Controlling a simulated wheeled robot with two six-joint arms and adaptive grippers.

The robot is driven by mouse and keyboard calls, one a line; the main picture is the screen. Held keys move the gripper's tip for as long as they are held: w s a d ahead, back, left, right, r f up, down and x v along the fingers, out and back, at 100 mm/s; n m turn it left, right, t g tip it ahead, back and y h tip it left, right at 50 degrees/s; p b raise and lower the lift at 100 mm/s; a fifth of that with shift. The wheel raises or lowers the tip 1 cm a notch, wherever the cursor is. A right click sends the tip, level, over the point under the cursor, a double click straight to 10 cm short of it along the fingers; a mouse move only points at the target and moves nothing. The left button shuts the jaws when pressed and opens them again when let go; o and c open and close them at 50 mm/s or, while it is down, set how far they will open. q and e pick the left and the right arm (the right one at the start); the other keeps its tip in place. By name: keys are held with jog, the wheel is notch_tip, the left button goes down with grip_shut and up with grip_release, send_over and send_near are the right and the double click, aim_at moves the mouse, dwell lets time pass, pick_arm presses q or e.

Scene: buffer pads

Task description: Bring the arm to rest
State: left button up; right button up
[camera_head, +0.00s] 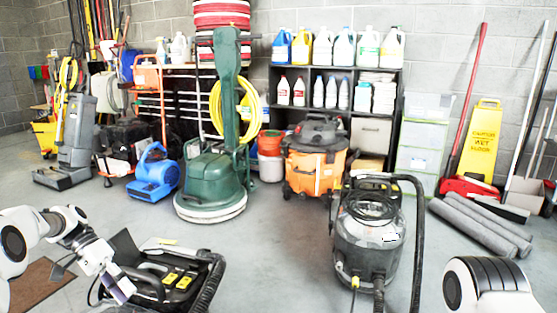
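My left arm comes in from the lower left, white with dark joints. My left gripper (118,289) is at its end, low in the picture, in front of the left side of a black machine (205,283) with yellow parts on top. The fingers are small and blend with the dark shapes around them, so I cannot tell whether they are open or shut. I see nothing clearly held. My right arm shows only as a white and black link at the lower right corner; its gripper is out of view. A stack of red and white round pads (221,14) stands at the top centre.
A green floor buffer (207,181) stands behind the black machine. A grey vacuum (371,232) with a black hose stands right of centre. An orange vacuum (315,165), a blue blower (154,176) and grey rolls (480,226) lie farther back. Grey floor is clear between the machines.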

pick_arm(q)
jog(key=s+d+f+g+y, duration=0.2)
jog(key=s+d+f, duration=0.5)
jog(key=s+f, duration=0.25)
jog(key=s+d+f+g+y, duration=0.2)
jog(key=s+d+f+g, duration=0.1)
jog(key=s+d+f, duration=0.65)
jog(key=s+a+f+n+t+y, duration=0.1)
jog(key=s+f+t+y, duration=0.2)
jog(key=s, duration=0.6)
jog(key=s+f+t+y, duration=0.1)
jog(key=s+f+y, duration=0.1)
jog(key=s+f, duration=0.5)
jog(key=w+r+n+t+p, duration=0.2)
jog(key=w+r+t+p, duration=0.1)
jog(key=r+t, duration=0.2)
notch_tip(320, 180, up, 35)
jog(key=p, duration=3.5)
jog(key=shift+a, duration=0.15)
